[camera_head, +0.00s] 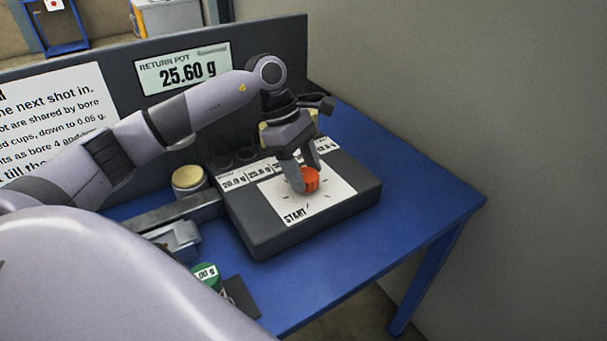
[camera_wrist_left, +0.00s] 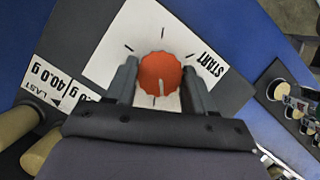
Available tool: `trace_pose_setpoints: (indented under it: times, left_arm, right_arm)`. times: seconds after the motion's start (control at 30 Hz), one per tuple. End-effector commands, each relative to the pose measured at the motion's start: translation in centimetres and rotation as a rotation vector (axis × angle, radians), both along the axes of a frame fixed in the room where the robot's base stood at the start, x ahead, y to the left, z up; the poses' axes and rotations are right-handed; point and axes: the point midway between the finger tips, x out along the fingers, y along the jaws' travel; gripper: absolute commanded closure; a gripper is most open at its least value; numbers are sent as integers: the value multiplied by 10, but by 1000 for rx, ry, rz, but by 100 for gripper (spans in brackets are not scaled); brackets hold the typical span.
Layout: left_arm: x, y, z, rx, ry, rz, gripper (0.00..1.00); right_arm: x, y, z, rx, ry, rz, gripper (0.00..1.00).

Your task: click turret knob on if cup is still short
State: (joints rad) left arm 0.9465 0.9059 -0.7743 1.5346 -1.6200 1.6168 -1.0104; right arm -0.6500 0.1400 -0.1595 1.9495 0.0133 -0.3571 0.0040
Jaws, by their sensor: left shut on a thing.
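The orange turret knob (camera_head: 311,179) sits on a white dial plate (camera_head: 335,203) marked START, on top of a dark box. My left gripper (camera_head: 305,178) comes down over the knob, its fingers on either side, shut on it. In the left wrist view the knob (camera_wrist_left: 160,74) shows a pale pointer line between the fingers. My right gripper is not in view.
The dark box (camera_head: 262,233) stands on a blue table (camera_head: 420,190) with free room at right. A pale-topped pot (camera_head: 188,177) stands left of the box. A printed sign (camera_head: 50,120) is on the back panel.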

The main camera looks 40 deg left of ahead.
Motion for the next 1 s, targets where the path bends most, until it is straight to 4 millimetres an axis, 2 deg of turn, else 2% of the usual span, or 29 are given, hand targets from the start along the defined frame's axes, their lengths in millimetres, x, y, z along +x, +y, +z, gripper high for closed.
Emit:
trace_pose_setpoints:
  times: [0.4,0.97,1.0]
  left_arm:
    - [2,0,1,-1,-4,-188,77]
    - [2,0,1,1,-3,-212,77]
    - [2,0,1,1,-3,-212,34]
  right_arm:
    - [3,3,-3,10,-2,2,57]
    - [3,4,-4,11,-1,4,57]
    - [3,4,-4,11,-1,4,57]
